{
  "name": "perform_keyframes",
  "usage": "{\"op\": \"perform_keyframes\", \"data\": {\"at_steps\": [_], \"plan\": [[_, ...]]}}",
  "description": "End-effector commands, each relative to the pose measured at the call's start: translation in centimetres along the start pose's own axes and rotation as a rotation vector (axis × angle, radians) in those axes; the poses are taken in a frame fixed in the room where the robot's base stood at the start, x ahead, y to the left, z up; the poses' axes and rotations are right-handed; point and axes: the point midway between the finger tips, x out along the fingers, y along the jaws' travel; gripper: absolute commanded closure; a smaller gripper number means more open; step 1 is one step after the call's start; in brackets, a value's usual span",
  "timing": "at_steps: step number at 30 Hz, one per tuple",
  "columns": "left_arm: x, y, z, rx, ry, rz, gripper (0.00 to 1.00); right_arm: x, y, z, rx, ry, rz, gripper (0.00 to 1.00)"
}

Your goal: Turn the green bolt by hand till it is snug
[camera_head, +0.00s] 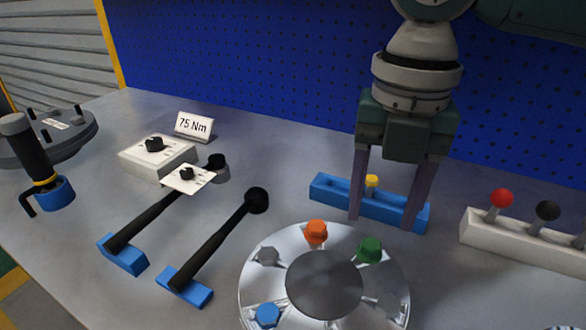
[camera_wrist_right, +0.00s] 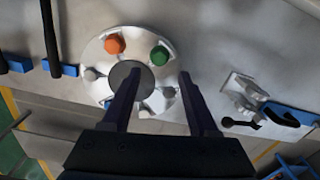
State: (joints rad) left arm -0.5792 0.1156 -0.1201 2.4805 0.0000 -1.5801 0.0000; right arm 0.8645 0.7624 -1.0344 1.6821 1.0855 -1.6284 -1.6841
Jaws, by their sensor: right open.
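The green bolt (camera_head: 369,249) stands in the silver round flange (camera_head: 262,302), at the back right of its dark centre. It also shows in the right wrist view (camera_wrist_right: 159,55). My left gripper is not in view.
Behind the flange is a blue rack (camera_head: 335,197) with a yellow bolt (camera_head: 371,182). A white block with red and black knobs (camera_head: 510,240) is at right. A blue pegboard (camera_head: 260,70) closes the back.

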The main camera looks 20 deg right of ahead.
Motion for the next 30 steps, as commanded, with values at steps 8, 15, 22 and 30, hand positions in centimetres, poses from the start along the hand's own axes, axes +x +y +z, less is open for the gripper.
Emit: {"op": "perform_keyframes", "data": {"at_steps": [8,15,22,30], "plan": [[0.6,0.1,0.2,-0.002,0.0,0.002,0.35,4.4,0.0,0.0,0.001,0.0,0.001,0.4],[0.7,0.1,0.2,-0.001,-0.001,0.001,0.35,5.2,0.0,0.0,0.0,-0.001,0.002,0.4],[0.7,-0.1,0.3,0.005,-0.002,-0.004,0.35,5.1,0.0,0.0,0.001,-0.001,0.002,0.5],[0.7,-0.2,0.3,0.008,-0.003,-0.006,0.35,5.1,0.0,0.0,0.001,-0.001,0.002,0.8]]}}
